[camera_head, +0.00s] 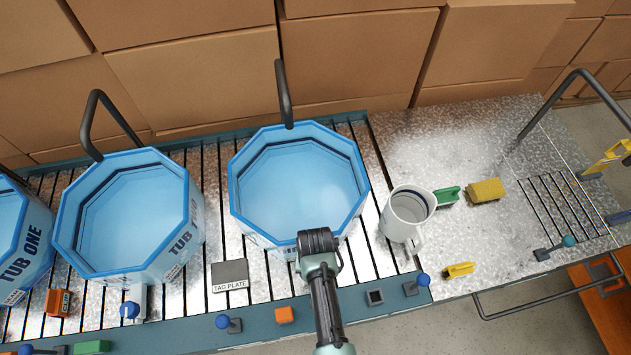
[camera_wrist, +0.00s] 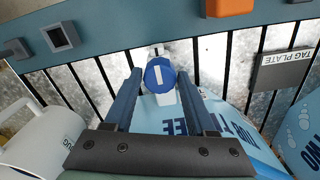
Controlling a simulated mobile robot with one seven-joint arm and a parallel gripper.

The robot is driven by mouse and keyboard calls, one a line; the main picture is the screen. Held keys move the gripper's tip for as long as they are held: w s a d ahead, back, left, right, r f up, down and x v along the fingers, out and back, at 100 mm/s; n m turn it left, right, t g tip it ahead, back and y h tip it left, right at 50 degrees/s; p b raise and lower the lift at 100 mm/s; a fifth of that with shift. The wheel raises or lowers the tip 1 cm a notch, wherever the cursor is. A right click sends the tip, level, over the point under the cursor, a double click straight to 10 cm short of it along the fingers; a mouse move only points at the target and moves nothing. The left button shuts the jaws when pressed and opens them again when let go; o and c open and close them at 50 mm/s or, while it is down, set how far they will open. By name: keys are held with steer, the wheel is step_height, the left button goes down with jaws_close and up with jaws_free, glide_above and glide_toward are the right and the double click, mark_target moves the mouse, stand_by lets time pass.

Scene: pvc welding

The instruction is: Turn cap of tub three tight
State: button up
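Tub three (camera_head: 262,238) is the light-blue octagonal tub in the middle of the head view, its front partly behind my arm. Its side, with part of the lettering "THREE", shows in the wrist view (camera_wrist: 235,125). Its cap (camera_wrist: 159,75) is round and blue with a white bar, on a white outlet, and is hidden in the head view. My gripper (camera_wrist: 160,77) is open, with one finger on each side of the cap in the wrist picture. Narrow gaps show beside the cap. I cannot tell whether the fingertips reach its depth.
Tub two (camera_head: 185,245) stands left, with its own blue cap (camera_head: 129,310). A white jug (camera_head: 408,215) stands close right of tub three. A tag plate (camera_head: 229,275) lies on the slats. An orange block (camera_head: 285,314) and blue-knobbed levers (camera_head: 223,322) line the front rail.

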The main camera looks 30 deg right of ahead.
steer(key=shift+o, duration=1.4)
step_height(320, 180, up, 13)
steer(key=shift+b, duration=0.4)
